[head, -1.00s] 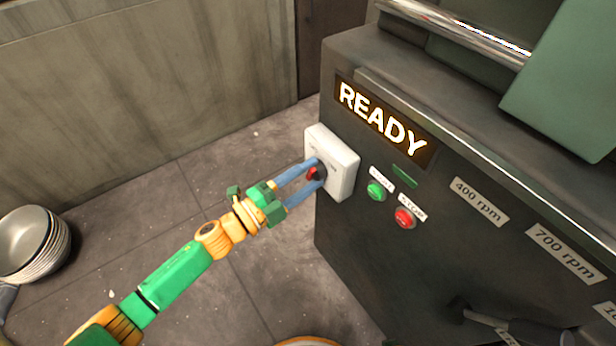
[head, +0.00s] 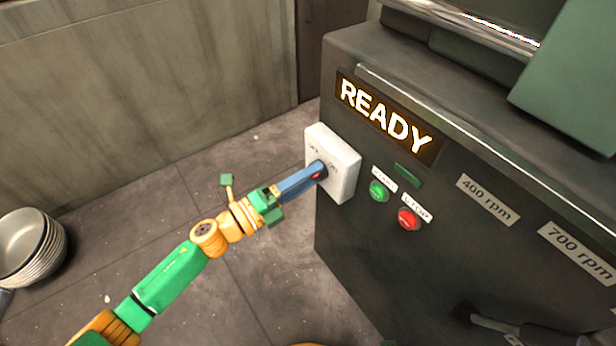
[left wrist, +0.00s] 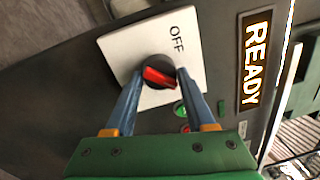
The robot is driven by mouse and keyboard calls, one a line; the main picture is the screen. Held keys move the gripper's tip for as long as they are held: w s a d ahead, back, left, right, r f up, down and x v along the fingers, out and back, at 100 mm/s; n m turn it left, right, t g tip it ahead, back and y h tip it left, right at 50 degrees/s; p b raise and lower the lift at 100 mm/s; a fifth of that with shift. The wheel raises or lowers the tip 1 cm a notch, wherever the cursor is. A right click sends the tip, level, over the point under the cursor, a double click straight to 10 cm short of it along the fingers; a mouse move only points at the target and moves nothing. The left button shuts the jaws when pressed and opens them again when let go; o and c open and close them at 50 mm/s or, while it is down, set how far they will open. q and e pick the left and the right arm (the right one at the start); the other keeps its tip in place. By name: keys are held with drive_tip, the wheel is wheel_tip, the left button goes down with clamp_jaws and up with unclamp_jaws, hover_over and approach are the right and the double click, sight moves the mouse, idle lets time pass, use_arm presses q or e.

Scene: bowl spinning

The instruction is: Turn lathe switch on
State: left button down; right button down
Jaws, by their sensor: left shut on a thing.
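The lathe switch is a white box (head: 345,163) on the dark lathe front, with a red knob (head: 318,176) and small lettering on its face. In the left wrist view, the red knob (left wrist: 158,76) sits on a black round base, with "OFF" printed on the white plate (left wrist: 122,47). My left gripper (head: 321,170) is at the switch, shut on the knob, one blue finger on each side of it. In the head view the fingers overlap and hide part of the knob. My right gripper is not in view.
A lit "READY" sign (head: 387,118) is above the switch. A green button (head: 379,191) and a red button (head: 409,218) are to its right, with rpm labels farther right. Stacked bowls (head: 33,247) stand at the far left.

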use_arm(q)
drive_tip(key=shift+f, duration=0.1)
drive_tip(key=shift+c, duration=1.4)
unclamp_jaws()
drive_tip(key=v, duration=0.7)
